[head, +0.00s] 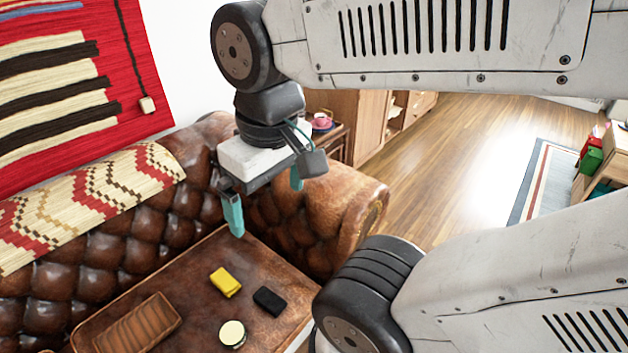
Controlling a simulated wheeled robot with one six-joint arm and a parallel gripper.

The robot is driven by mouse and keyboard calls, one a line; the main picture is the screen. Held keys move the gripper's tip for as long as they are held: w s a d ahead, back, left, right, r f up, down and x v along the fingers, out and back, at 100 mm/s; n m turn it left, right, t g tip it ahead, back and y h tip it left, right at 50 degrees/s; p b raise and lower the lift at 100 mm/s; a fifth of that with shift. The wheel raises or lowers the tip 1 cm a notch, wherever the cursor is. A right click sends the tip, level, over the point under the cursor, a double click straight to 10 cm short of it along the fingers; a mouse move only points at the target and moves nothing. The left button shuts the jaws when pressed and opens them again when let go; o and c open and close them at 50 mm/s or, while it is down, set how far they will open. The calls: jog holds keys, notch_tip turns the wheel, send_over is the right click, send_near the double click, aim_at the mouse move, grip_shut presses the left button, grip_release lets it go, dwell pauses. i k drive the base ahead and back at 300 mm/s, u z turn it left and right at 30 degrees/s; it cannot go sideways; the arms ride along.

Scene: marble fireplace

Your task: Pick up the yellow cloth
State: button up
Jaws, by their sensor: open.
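The yellow cloth (226,282) is a small folded block. The cloth is in full view.
A black block (269,300) lies close to the right of the cloth. A round cream-topped tin (232,334) sits nearer, and a ribbed wooden tray (138,326) lies to the left. The brown sofa's arm (335,205) rises behind.

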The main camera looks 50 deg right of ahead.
aim_at(221, 279)
jog(key=u, duration=1.3)
jog(key=k, duration=0.25)
jog(key=z, duration=1.35)
jog(key=i, duration=0.5)
